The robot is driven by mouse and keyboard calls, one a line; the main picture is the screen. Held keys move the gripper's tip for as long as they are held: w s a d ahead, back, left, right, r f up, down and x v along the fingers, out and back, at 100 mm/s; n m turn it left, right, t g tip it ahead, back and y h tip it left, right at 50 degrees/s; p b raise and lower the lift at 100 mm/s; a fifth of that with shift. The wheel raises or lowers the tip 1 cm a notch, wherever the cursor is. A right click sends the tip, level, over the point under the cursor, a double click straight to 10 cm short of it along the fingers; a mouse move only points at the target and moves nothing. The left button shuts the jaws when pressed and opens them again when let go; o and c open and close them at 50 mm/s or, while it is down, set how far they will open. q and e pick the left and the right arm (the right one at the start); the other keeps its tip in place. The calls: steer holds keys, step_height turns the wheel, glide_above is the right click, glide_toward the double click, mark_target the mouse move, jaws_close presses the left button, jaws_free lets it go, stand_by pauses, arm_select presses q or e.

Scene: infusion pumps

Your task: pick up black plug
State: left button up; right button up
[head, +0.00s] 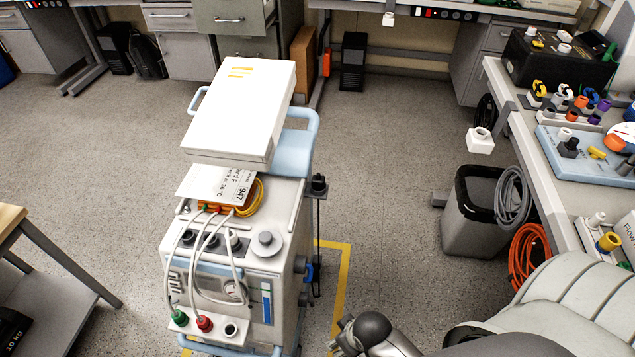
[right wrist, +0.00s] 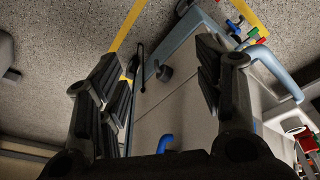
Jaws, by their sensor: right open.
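A black plug-like piece (head: 319,184) sits at the right side of the white cart (head: 290,215) in the head view, with a thin dark cable or rod hanging below it. My right gripper (head: 345,338) is low in the head view, right of the cart's front and apart from that piece. In the right wrist view my right gripper (right wrist: 157,60) is open, its two black fingers apart with nothing held. A small black fitting (right wrist: 163,72) on the cart's side shows between the fingers; I cannot tell whether it is the plug. My left gripper is not in view.
A blue hook (right wrist: 166,141) stands out from the cart's side. The cart carries a white lid-like box (head: 240,105), white hoses and a light blue rail. A grey bin (head: 475,230) and a workbench (head: 520,150) stand at the right. The floor between is clear.

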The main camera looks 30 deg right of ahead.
step_height(320, 180, up, 12)
steer(key=w, duration=0.2)
steer(key=n+t+y, duration=0.1)
steer(key=n+y, duration=0.1)
steer(key=n, duration=0.2)
glide_toward(319, 174)
steer(key=x, duration=0.4)
steer(key=shift+a+f, duration=0.15)
steer(key=shift+f, duration=0.25)
steer(key=shift+p+x, duration=0.4)
steer(key=shift+x, duration=2.65)
steer(key=shift+c, duration=0.4)
jaws_close()
